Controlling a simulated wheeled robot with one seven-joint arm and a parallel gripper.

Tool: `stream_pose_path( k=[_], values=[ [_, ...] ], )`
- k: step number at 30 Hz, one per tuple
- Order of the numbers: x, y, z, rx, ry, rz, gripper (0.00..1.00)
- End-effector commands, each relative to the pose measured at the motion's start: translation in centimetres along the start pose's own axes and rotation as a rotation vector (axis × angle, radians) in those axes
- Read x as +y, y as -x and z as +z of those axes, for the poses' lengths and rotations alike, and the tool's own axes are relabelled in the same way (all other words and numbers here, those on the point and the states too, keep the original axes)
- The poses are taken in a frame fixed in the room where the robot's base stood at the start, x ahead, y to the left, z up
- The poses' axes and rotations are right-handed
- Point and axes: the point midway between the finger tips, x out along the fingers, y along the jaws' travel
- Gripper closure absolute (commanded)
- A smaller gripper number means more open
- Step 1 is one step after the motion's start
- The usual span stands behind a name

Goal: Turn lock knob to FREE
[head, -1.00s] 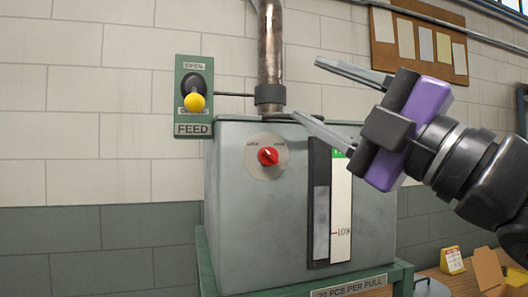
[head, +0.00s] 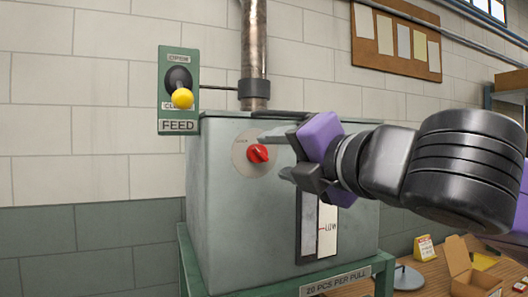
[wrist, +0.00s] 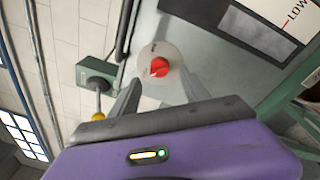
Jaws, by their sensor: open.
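The red lock knob (head: 258,153) sits on a round pale dial plate (head: 241,157) on the front of the grey-green machine box (head: 225,215). The plate's lettering is too small to read. My gripper (head: 275,153) is open, with its fingertips pointing left at the knob, just right of it in the head view. In the wrist view the knob (wrist: 159,67) shows beyond and between the two fingertips (wrist: 158,88), apart from both. Part of the plate's right side is hidden by a finger in the head view.
A green FEED panel (head: 179,90) with a yellow-tipped lever (head: 182,98) is at upper left. A metal pipe (head: 254,50) rises behind the box. A level window marked LOW (head: 327,229) is below my gripper. A wooden bench (head: 425,280) with cardboard boxes stands lower right.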

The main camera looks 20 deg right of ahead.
Motion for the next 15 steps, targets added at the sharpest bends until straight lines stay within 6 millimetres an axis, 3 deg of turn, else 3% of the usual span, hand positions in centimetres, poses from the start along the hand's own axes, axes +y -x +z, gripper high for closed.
stream_pose_path(
  k=[7,15],
  values=[
    [0.2,-3.8,0.0,0.003,-0.003,0.0,0.45],
    [0.0,-5.4,0.0,0.002,-0.002,0.001,0.45]
  ],
)
